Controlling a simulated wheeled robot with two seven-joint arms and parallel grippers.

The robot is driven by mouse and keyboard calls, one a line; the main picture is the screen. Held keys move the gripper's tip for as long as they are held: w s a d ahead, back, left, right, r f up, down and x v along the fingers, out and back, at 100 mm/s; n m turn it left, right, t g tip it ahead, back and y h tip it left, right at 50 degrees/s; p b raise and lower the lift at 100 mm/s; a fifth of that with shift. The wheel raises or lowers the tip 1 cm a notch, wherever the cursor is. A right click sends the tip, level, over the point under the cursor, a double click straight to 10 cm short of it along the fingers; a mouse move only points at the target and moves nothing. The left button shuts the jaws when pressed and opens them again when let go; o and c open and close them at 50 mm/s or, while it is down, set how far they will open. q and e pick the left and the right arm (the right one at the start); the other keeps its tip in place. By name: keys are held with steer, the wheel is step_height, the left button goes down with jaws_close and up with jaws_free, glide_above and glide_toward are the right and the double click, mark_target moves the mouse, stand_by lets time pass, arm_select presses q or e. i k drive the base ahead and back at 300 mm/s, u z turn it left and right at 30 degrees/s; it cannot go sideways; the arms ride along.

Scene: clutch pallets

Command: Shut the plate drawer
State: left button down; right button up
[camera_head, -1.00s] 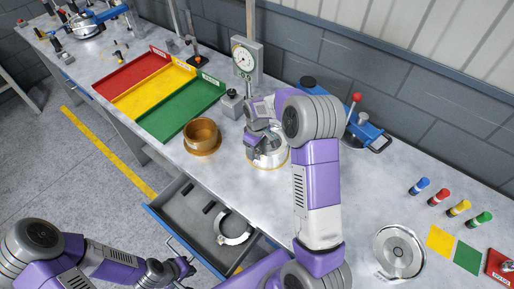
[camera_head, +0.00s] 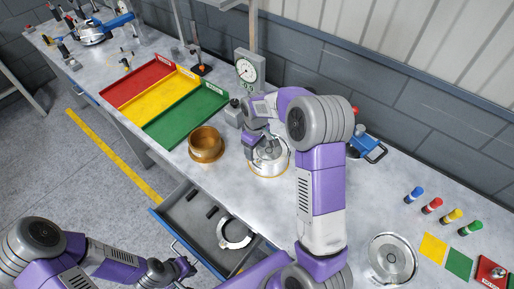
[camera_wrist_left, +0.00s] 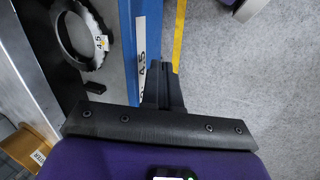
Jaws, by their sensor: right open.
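The plate drawer (camera_head: 166,214) stands open below the bench's front edge, with a blue front. Inside lie a silver ring plate (camera_head: 234,233) and small black blocks (camera_head: 203,203). In the left wrist view, the blue drawer front (camera_wrist_left: 140,45) and the ring plate tagged 4.5 (camera_wrist_left: 70,38) show. My left gripper (camera_head: 186,268) is just outside the drawer front; its fingertips (camera_wrist_left: 164,68) are together beside the blue front, with nothing visible between them. Contact with the front cannot be told. My right gripper (camera_head: 256,138) is open over a round metal housing (camera_head: 271,157) on the bench.
A brown bowl (camera_head: 206,147), red, yellow and green trays (camera_head: 187,118), a dial gauge (camera_head: 248,68) and a blue press (camera_head: 366,148) stand on the bench. A metal disc (camera_head: 392,258) lies at right. The floor left of the drawer is clear.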

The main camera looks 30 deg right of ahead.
mark_target(191, 215)
steer(key=k, duration=1)
